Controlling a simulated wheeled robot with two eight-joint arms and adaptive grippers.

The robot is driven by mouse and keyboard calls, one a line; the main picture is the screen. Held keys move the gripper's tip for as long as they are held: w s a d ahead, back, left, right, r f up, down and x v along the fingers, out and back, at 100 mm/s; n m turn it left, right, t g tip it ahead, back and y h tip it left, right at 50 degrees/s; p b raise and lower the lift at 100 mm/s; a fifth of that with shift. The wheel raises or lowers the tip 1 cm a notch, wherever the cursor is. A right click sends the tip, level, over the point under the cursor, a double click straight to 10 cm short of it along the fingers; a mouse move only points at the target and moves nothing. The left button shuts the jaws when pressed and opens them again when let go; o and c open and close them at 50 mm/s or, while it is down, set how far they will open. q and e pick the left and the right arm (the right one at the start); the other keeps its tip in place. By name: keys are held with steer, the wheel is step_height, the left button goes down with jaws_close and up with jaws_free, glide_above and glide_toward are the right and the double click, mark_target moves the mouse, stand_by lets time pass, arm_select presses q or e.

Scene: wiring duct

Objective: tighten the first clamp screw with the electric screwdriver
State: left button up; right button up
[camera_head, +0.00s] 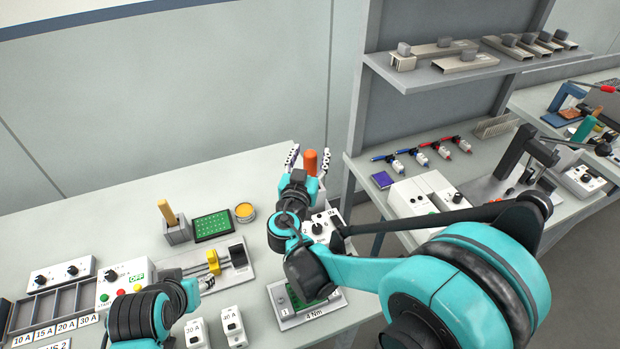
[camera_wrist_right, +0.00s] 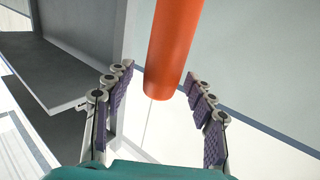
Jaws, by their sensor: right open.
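An orange cylinder (camera_head: 310,162), which looks like the electric screwdriver's body, stands upright between the fingers of my right gripper (camera_head: 306,160). In the right wrist view the orange cylinder (camera_wrist_right: 172,50) comes down from the top between the purple-padded fingers of the right gripper (camera_wrist_right: 155,100). Gaps show on both sides, so the fingers are open around it. Its tip is not visible in the head view. My left gripper (camera_head: 205,283) is low beside the fixture with a yellow clamp (camera_head: 214,262); its fingers are too small to judge. I cannot make out the clamp screw.
A green board in a tray marked 4 Nm (camera_head: 303,300) lies below my right arm. White breakers (camera_head: 232,326), a control box (camera_head: 122,283), a green panel (camera_head: 212,226) and a yellow tin (camera_head: 245,212) stand on the table. A shelf unit (camera_head: 440,75) rises at the right.

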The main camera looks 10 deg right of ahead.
steer(key=shift+c, duration=0.6)
jaws_close()
steer(key=shift+r, duration=0.15)
step_height(320, 180, up, 18)
steer(key=p, duration=0.7)
